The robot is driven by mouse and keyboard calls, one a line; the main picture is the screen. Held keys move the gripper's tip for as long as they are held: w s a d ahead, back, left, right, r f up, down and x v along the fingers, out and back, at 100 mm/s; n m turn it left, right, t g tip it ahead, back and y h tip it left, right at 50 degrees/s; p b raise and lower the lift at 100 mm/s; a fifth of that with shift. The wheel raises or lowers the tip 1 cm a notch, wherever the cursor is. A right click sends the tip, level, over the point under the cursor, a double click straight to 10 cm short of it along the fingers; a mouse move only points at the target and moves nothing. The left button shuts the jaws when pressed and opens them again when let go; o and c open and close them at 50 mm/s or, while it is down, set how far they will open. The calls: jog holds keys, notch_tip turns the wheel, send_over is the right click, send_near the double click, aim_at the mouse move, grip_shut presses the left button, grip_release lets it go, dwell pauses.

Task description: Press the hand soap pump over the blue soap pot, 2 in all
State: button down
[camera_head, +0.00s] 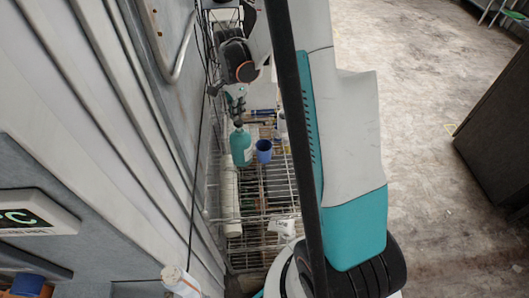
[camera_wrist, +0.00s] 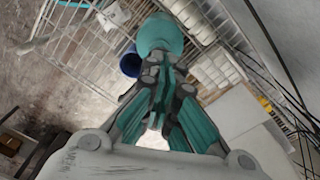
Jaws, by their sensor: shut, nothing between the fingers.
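The teal hand soap bottle (camera_head: 241,149) stands upright on a wire rack, with a pale label on its front. The blue soap pot (camera_head: 264,151) stands just to its right. My gripper (camera_head: 237,113) is shut and empty, pointing down right above the bottle's top. The pump head is hidden behind the fingers, and I cannot tell whether they touch it. In the wrist view my gripper's fingertips (camera_wrist: 162,62) overlap the teal bottle (camera_wrist: 160,34), and the blue pot (camera_wrist: 130,64) shows partly at their left.
The wire rack (camera_head: 262,220) runs along a ribbed metal wall (camera_head: 110,110) at left, with cables hanging beside it. Small goods (camera_head: 263,115) lie behind the pot. Open concrete floor (camera_head: 420,110) lies to the right, with a dark cabinet (camera_head: 500,135) at its edge.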

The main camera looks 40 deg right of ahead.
aim_at(238, 121)
jog(key=shift+f, duration=0.25)
jog(key=shift+f+b, duration=1.6)
jog(key=shift+b, duration=0.1)
jog(key=shift+r, duration=0.2)
jog(key=shift+r+p, duration=0.85)
jog(key=shift+r, duration=0.8)
jog(key=shift+f, duration=0.15)
